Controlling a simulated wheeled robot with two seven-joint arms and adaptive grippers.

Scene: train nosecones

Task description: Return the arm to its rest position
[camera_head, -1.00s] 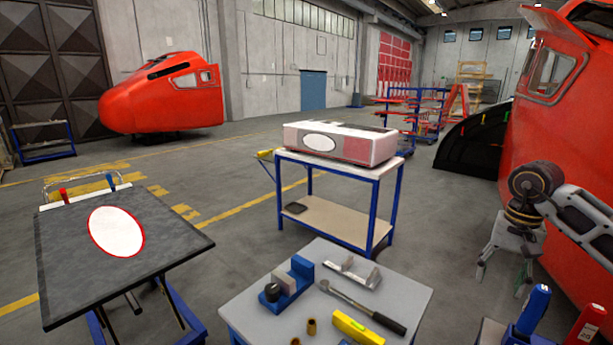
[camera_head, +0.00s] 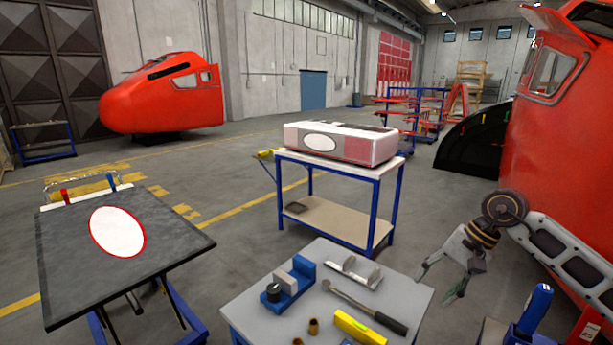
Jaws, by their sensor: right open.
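My right arm comes in from the right edge of the head view, in front of the red train nose. My right gripper (camera_head: 436,284) hangs at its end, tilted down and to the left. Its fingers are spread open with nothing between them. In the picture it lies just right of the grey tool table (camera_head: 405,290), and I see no contact with it. My left arm and gripper are not in view.
A dark tilted board (camera_head: 75,262) stands left. A blue-framed cart (camera_head: 374,204) carries a white and red box (camera_head: 362,148). A large red train nose (camera_head: 545,130) is at right.

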